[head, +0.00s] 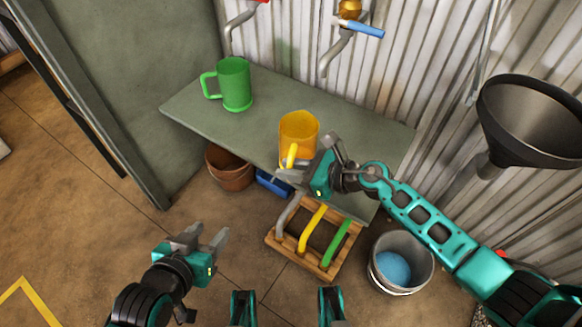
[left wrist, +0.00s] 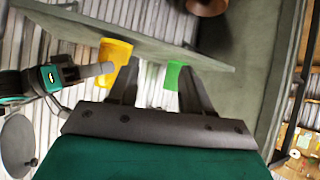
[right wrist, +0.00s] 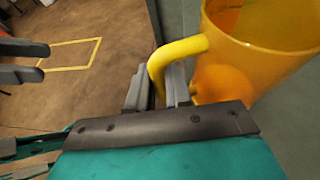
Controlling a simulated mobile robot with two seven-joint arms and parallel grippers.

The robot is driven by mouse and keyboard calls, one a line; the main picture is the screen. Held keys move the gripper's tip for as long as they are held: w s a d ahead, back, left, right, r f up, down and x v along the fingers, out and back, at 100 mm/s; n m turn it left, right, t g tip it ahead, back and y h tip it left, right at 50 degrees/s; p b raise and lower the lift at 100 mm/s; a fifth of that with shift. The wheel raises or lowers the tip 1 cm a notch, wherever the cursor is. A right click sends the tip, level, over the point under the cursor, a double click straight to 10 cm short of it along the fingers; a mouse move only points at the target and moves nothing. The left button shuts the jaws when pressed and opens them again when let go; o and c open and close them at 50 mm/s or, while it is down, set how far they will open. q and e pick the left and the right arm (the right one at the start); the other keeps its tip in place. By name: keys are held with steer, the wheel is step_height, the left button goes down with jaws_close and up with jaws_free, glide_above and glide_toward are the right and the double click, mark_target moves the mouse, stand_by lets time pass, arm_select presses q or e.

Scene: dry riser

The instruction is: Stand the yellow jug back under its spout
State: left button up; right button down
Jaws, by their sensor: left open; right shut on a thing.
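The yellow jug (head: 298,128) is upright over the front part of the green-grey shelf (head: 268,132). I cannot tell whether its base touches the shelf. My right gripper (head: 290,170) is shut on the jug's handle; in the right wrist view the handle (right wrist: 172,55) passes between the fingers. A bent grey spout (head: 335,55) with a blue lever (head: 360,29) is on the wall behind and above the jug. Another spout (head: 237,25) with a red part is above the green jug (head: 235,85). My left gripper (head: 210,238) is open and empty, low in front of the shelf.
A wooden rack (head: 273,240) with grey, yellow and green bars stands below the shelf. A metal bucket (head: 425,272), a brown pot (head: 230,170) and a blue item (head: 270,183) are near it. A black funnel (head: 535,115) is at right. The shelf is clear between the jugs.

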mark_target(307, 155)
steer(key=shift+f, duration=0.6)
steer(key=shift+w+d+r+b, duration=0.15)
steer(key=shift+w+d+b, duration=0.05)
steer(key=shift+w+b, duration=0.2)
steer(key=shift+w+d+b, duration=0.85)
steer(key=shift+w+b, duration=0.05)
steer(key=shift+w, duration=0.2)
steer(key=shift+w+d+b, duration=0.35)
steer(key=shift+w+b, duration=0.1)
steer(key=shift+w, duration=0.05)
steer(key=shift+w+d+r, duration=0.1)
steer(key=shift+w+d, duration=0.1)
steer(key=shift+w, duration=0.1)
arm_select(q)
steer(key=shift+w+d+f+h, duration=0.3)
steer(key=shift+w+d+f, duration=0.25)
steer(key=shift+d, duration=0.2)
arm_select(e)
steer(key=shift+w+d, duration=0.6)
steer(key=shift+w, duration=0.2)
steer(key=shift+w+d, duration=0.55)
steer(key=shift+w, duration=0.25)
arm_select(q)
steer(key=shift+s+f, duration=0.1)
steer(key=shift+s, duration=0.05)
arm_select(e)
steer(key=shift+f, duration=0.4)
